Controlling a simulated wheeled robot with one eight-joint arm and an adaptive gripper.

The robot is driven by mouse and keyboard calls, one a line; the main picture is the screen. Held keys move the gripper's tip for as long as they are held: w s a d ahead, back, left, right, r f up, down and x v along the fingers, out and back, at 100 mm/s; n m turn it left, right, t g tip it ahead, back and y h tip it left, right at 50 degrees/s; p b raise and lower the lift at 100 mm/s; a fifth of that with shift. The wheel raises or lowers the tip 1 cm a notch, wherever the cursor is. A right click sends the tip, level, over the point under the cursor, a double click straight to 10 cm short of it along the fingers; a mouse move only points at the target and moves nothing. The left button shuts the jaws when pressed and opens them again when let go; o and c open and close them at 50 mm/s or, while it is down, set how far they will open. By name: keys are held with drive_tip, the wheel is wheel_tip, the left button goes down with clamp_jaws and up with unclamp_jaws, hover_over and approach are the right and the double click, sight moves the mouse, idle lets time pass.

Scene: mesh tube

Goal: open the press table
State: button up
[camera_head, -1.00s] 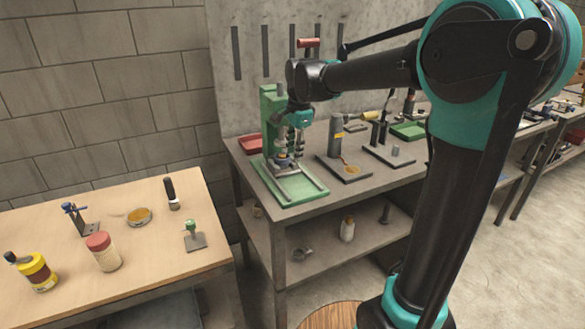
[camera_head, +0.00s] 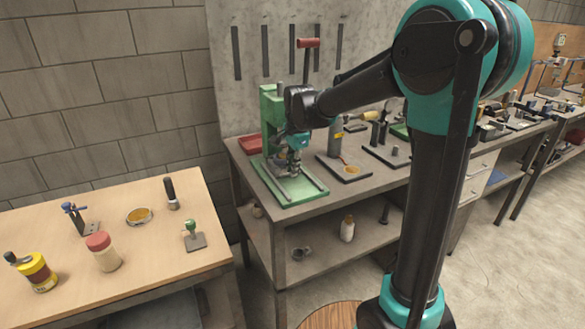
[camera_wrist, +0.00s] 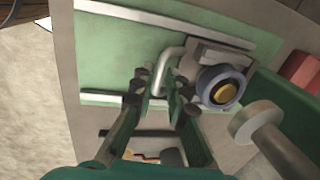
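The green press (camera_head: 271,119) stands on the grey workbench, with a red-handled lever (camera_head: 308,44) pointing up. Two pale rails (camera_head: 283,188) run along its green base (camera_head: 304,190); a rail also shows in the wrist view (camera_wrist: 170,14). On the base is the press table, a grey block (camera_wrist: 212,53) with a blue ring and yellow centre (camera_wrist: 223,92). A pale bent handle (camera_wrist: 170,62) comes off the block. My gripper (camera_wrist: 161,94) is down at this handle, its fingers partly closed, with the handle's end between the tips. I cannot tell whether they grip it.
The press column and a pale round knob (camera_wrist: 256,121) are close to the right of my gripper in the wrist view. A grey cylinder on a plate (camera_head: 336,138) stands right of the press. A wooden table (camera_head: 85,215) with small items is at the left.

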clamp_jaws()
drive_tip(key=s+d, duration=0.1)
drive_tip(key=s, duration=0.2)
drive_tip(key=s+d, duration=0.2)
drive_tip(key=s, duration=0.1)
drive_tip(key=s+d, duration=0.2)
drive_tip(key=s, duration=0.2)
drive_tip(key=o, duration=0.5)
unclamp_jaws()
drive_tip(key=shift+r, duration=0.1)
